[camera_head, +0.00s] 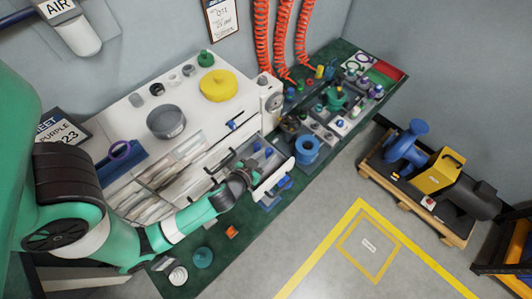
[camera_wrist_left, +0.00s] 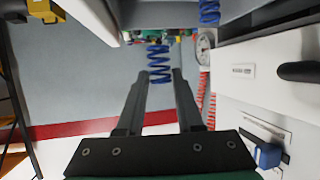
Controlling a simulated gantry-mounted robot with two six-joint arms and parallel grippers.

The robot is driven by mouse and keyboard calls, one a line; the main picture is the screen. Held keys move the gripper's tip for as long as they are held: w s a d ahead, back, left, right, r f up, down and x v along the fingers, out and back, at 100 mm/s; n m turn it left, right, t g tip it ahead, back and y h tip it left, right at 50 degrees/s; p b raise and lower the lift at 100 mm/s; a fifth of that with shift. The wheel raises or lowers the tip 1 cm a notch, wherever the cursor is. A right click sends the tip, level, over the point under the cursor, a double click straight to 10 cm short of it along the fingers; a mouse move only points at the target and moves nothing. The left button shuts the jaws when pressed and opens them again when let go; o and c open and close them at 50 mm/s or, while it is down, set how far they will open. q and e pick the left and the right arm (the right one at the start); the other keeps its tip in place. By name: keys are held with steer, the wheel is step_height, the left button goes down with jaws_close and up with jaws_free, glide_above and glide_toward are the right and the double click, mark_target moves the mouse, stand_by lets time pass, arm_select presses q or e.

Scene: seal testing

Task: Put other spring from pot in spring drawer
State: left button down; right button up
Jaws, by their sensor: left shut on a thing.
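My left gripper (camera_head: 254,170) reaches from the left over the open drawer (camera_head: 277,183) in the front of the white cabinet. In the left wrist view its two dark fingers (camera_wrist_left: 159,75) are closed around a blue coil spring (camera_wrist_left: 159,62) at their tips. A second blue spring (camera_wrist_left: 209,11) shows at the top of that view, apart from the fingers. Small blue parts (camera_head: 257,147) show inside the drawer in the head view. A blue round pot-like thing (camera_head: 306,150) stands on the bench, right of the drawer. I cannot tell what is in it. My right gripper is not in view.
The white cabinet top carries a grey round part (camera_head: 166,121), a yellow round part (camera_head: 218,85) and several small pieces. The green bench (camera_head: 230,262) has a green round part (camera_head: 203,257) near its front. Crowded fittings fill the bench's far end.

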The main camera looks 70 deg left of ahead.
arm_select(q)
steer(key=shift+d+f, duration=0.15)
steer(key=shift+d, duration=0.05)
steer(key=shift+f+b, duration=0.25)
steer(key=shift+b, duration=0.1)
step_height(320, 180, down, 6)
steer(key=b, duration=0.5)
steer(key=shift+f+b, duration=0.25)
steer(key=shift+b, duration=0.15)
